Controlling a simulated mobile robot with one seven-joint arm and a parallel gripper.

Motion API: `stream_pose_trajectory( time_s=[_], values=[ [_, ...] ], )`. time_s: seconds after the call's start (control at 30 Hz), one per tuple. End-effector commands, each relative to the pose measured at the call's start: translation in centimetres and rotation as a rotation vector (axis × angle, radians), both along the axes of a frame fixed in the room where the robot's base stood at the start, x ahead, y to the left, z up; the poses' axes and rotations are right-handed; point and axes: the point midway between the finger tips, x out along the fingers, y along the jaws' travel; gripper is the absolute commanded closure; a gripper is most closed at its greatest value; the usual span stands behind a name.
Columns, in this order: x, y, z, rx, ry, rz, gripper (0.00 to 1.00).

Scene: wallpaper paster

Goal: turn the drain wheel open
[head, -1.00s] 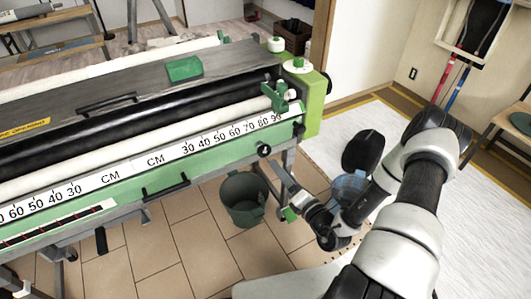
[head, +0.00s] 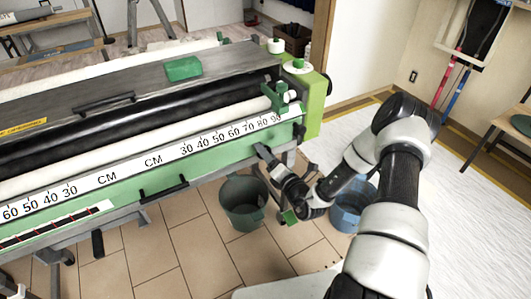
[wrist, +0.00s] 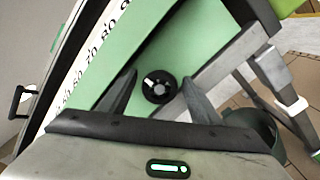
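The drain wheel (wrist: 159,84) is a small round black knob with a pale mark on its face. It sits on the green front panel of the pasting machine (head: 225,153), near its right end. In the wrist view my gripper (wrist: 158,90) is open, with one finger on each side of the wheel and a visible gap to each. I cannot tell how far the fingertips are from the panel. In the head view my gripper (head: 265,154) reaches the machine's right front, and it hides the wheel there.
A dark green bucket (head: 240,212) stands on the tiled floor below the machine's right end. A blue bucket (head: 346,217) stands right of it, partly behind my arm. Metal machine legs (wrist: 272,75) are close right of the wheel.

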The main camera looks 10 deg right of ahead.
Motion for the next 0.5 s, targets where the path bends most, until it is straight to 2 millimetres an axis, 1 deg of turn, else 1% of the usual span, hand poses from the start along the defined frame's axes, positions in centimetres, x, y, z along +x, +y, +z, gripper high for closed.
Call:
stream_pose_trajectory(
  time_s=[0.03,0.17,0.2,0.5],
  values=[
    [-0.02,0.00,-0.01,0.000,0.000,0.000,0.52],
    [-0.03,-0.01,-0.01,0.000,0.000,0.000,0.74],
    [-0.04,-0.01,-0.01,0.000,0.000,0.000,0.80],
    [-0.07,0.02,0.06,-0.031,-0.009,0.001,0.81]
  ],
)
